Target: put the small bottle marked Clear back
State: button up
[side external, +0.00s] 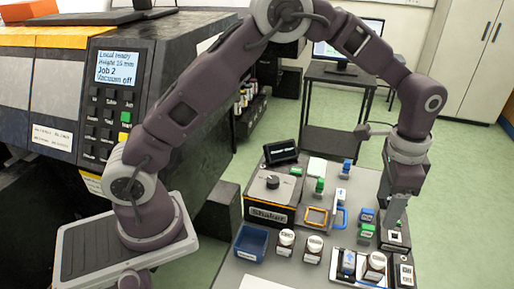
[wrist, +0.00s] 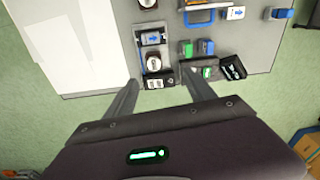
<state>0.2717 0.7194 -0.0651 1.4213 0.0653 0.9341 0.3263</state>
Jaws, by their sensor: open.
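No label reading Clear is legible, so I cannot tell which bottle is the small one. In the side view, two white-capped bottles, one on the left (side external: 286,243) and one on the right (side external: 313,249), stand beside the blue bin. A third white-capped bottle (side external: 374,268) stands in a tray beside a blue-marked item (side external: 348,262); its round cap (wrist: 153,61) shows in the wrist view. My gripper (side external: 394,217) is low over the right side of the table. In the wrist view, its fingers (wrist: 162,92) are spread apart with nothing between them.
The Shaker box (side external: 268,215), blue bin (side external: 251,241) and orange frame (side external: 317,217) occupy the table. Green (side external: 365,232) and blue (side external: 367,214) blocks are close to my gripper. A dark open box (wrist: 232,67) lies at the table edge. White sheets (wrist: 75,45) cover the table's left.

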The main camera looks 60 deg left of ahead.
jog(key=s+a+r+n+t, duration=0.1)
jog(key=s+a+r+n, duration=0.1)
jog(key=s+a+r, duration=0.45)
jog(key=s+a+r+n+t, duration=0.2)
jog(key=s+a+r, duration=0.1)
jog(key=s+r, duration=0.5)
jog(key=s+a+n+t, duration=0.1)
jog(key=s+a+n, duration=0.1)
jog(key=s, duration=0.5)
jog(key=s+a+n, duration=0.1)
jog(key=s+a, duration=0.1)
jog(key=s, duration=0.6)
jog(key=shift+a+r+n+t, duration=0.15)
jog(key=shift+a+n+t, duration=0.15)
jog(key=shift+n+t, duration=0.1)
jog(key=shift+w, duration=0.1)
dwell(0.5)
